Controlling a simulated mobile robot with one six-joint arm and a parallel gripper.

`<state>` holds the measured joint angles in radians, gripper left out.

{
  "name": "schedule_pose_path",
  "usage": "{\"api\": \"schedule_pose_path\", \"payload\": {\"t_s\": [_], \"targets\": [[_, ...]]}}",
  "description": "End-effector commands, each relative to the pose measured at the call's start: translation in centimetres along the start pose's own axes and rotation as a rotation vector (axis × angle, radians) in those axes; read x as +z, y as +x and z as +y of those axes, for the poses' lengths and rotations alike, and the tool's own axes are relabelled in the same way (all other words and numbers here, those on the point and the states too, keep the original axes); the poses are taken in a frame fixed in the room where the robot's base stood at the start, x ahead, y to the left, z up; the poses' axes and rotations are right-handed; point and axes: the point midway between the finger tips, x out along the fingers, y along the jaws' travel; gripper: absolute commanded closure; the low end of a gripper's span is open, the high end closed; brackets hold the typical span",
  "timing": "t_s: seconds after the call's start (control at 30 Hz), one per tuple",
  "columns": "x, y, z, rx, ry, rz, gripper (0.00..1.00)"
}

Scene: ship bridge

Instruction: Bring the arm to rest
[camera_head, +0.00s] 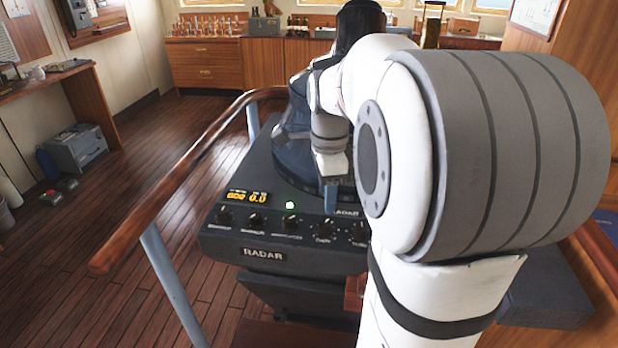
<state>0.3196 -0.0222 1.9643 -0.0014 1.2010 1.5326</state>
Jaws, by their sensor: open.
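My arm rises large and white with grey bands across the right half of the view and reaches forward over the radar console (225,240). My gripper (330,198) points down above the console's front panel, close to the row of knobs. Its bluish fingertip shows near the knob (325,228), and I cannot tell whether it touches the panel. The jaws are open, and I see nothing held between them. My arm hides the right part of the console and part of the dark round radar hood (292,125).
A wooden handrail (165,205) on blue-grey posts curves along the console's left. A grey toolbox (77,148) stands on the floor at far left by a desk (40,82). Wooden cabinets (205,65) line the back. The plank floor (160,140) between is mostly clear.

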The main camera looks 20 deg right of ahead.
Motion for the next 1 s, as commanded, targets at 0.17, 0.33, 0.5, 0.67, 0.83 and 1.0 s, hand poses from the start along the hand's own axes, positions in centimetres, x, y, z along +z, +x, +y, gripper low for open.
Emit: {"api": "schedule_pose_path", "payload": {"t_s": [0.17, 0.33, 0.5, 0.67, 0.83, 1.0], "targets": [[0.1, 0.0, 0.1, -0.001, -0.006, 0.0, 0.52], [1.4, 0.1, 1.6, -0.025, -0.182, 0.002, 0.52], [4.0, 0.7, 5.4, -0.084, -0.625, 0.021, 0.52], [6.1, 1.8, 9.3, -0.143, -1.089, 0.06, 0.52], [7.4, 3.3, 12.9, -0.192, -1.517, 0.115, 0.52], [8.0, 4.4, 14.9, -0.218, -1.771, 0.158, 0.52]]}}
